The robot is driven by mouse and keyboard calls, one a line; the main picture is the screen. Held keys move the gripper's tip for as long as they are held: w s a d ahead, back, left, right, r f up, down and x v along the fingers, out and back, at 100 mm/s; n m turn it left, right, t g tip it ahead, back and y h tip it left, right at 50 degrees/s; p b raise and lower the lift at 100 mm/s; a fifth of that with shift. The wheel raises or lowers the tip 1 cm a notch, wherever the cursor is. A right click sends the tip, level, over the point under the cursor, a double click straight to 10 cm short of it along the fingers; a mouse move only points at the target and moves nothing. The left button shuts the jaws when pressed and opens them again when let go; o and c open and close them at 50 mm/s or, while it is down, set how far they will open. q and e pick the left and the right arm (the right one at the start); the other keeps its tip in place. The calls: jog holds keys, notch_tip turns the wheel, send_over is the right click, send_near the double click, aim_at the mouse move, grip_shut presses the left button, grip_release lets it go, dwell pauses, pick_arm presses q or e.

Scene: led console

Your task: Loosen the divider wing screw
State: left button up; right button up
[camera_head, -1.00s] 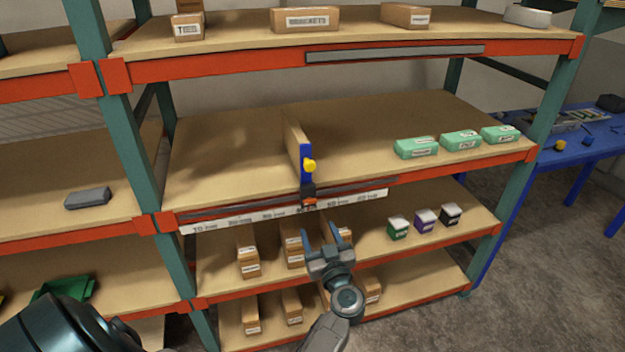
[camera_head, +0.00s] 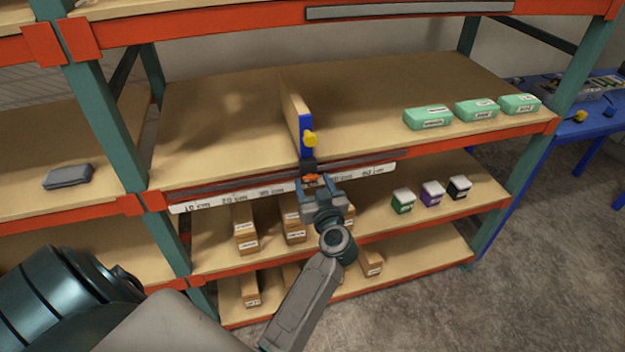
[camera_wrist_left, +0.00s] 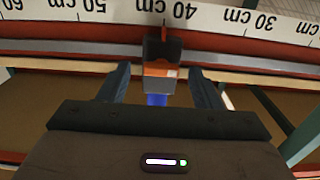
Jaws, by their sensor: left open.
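The divider (camera_head: 293,112) stands upright on the middle shelf, with a blue front edge (camera_head: 306,137) and a yellow knob (camera_head: 311,138). Below it, a black clamp (camera_head: 309,163) sits at the shelf's front edge with an orange piece (camera_head: 312,178). The orange piece (camera_wrist_left: 160,71) may be the wing screw; its shape is unclear. My left gripper (camera_head: 313,181) is open right in front of it. In the left wrist view the fingers (camera_wrist_left: 157,85) stand on either side of the orange piece, with a visible gap on both sides. My right gripper is not in view.
A white centimetre scale (camera_head: 225,198) runs along the shelf front; it is upside down in the left wrist view (camera_wrist_left: 215,14). Green boxes (camera_head: 428,118) stand right on the middle shelf. The board around the divider is clear.

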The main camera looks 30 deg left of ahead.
pick_arm(q)
jog(key=shift+a+r, duration=0.1)
jog(key=c, duration=1)
